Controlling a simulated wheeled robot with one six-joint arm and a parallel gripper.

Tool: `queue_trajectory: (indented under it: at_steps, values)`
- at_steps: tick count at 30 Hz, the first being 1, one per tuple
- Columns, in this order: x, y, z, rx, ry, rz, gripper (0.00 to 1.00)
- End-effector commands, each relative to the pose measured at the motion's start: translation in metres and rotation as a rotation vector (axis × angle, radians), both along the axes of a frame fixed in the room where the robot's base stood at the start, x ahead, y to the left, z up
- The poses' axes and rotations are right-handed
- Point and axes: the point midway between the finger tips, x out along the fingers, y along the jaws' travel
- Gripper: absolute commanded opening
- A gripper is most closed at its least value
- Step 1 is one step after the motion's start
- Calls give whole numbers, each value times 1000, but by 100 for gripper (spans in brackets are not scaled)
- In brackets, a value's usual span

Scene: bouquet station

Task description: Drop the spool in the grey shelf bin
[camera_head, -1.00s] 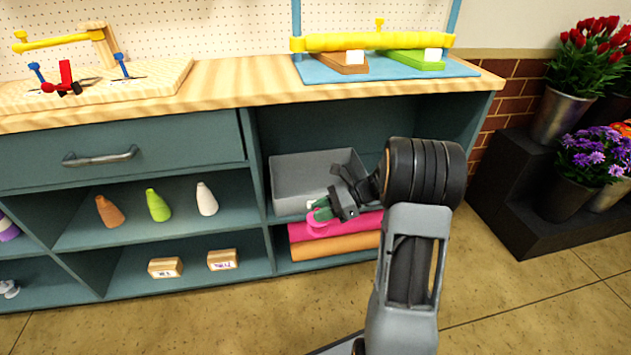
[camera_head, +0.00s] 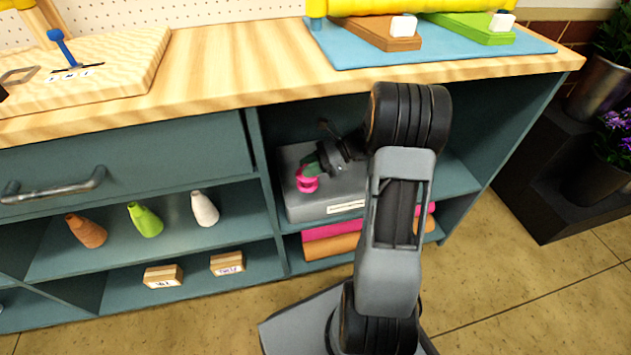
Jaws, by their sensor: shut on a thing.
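The grey bin (camera_head: 316,208) stands on the upper shelf of the right-hand compartment, with a white label on its front. My gripper (camera_head: 317,168) reaches into that compartment and is shut on a spool (camera_head: 307,182). The spool shows pink, with a green part next to the fingers. In the picture it overlaps the left part of the bin's opening. I cannot tell whether it is above the rim or below it. My arm hides the bin's right side.
The wooden worktop (camera_head: 215,68) overhangs the compartment. Pink and orange rolls (camera_head: 332,246) lie on the shelf below the bin. Cone-shaped spools (camera_head: 145,219) stand on the shelf to the left, with small labelled blocks (camera_head: 163,277) below them. A dark stand (camera_head: 540,190) is at right.

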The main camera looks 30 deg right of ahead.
Motion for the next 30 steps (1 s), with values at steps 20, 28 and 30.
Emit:
queue_trajectory:
  at_steps: [20,28,30]
  values:
    - [0,1,-84,1,0,3,0]
    - [0,2,-83,0,-1,4,0]
    - [0,2,-85,0,0,3,0]
